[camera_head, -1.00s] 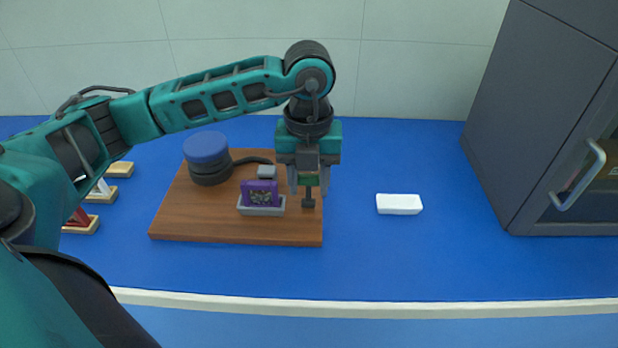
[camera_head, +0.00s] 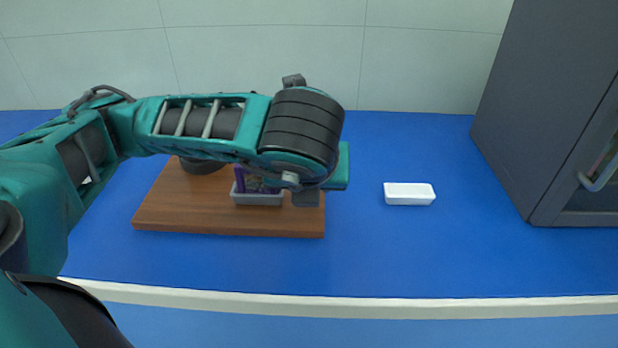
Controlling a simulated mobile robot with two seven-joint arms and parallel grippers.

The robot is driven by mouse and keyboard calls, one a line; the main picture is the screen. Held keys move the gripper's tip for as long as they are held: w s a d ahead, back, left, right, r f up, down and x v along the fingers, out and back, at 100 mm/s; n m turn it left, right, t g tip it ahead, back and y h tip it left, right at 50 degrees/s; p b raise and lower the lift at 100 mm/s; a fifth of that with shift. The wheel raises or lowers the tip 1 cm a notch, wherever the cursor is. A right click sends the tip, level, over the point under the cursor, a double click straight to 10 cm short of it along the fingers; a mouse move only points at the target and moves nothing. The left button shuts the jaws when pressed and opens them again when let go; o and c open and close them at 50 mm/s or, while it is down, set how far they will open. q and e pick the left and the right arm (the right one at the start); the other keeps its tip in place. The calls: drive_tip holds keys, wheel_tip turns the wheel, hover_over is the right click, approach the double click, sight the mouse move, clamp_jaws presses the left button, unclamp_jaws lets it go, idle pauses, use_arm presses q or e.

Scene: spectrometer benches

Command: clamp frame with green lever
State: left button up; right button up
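The purple frame (camera_head: 250,181) stands upright in a grey holder (camera_head: 258,198) on the wooden board (camera_head: 230,222); my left arm hides its upper part. The clamp with the green lever cannot be made out now, as my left wrist covers the right side of the board. My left gripper (camera_head: 308,197) is at the board's right edge, just right of the holder. It is mostly hidden behind the wrist, with only part of its teal body and a grey finger showing, so its opening cannot be judged. My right gripper is out of view.
A white block (camera_head: 409,194) lies on the blue bench (camera_head: 430,255) to the right. A dark grey cabinet (camera_head: 545,120) with a handle stands at the far right. The dark round base (camera_head: 200,166) on the board is mostly hidden. The bench front is clear.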

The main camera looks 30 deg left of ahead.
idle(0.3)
use_arm(q)
drive_tip(key=o, duration=1)
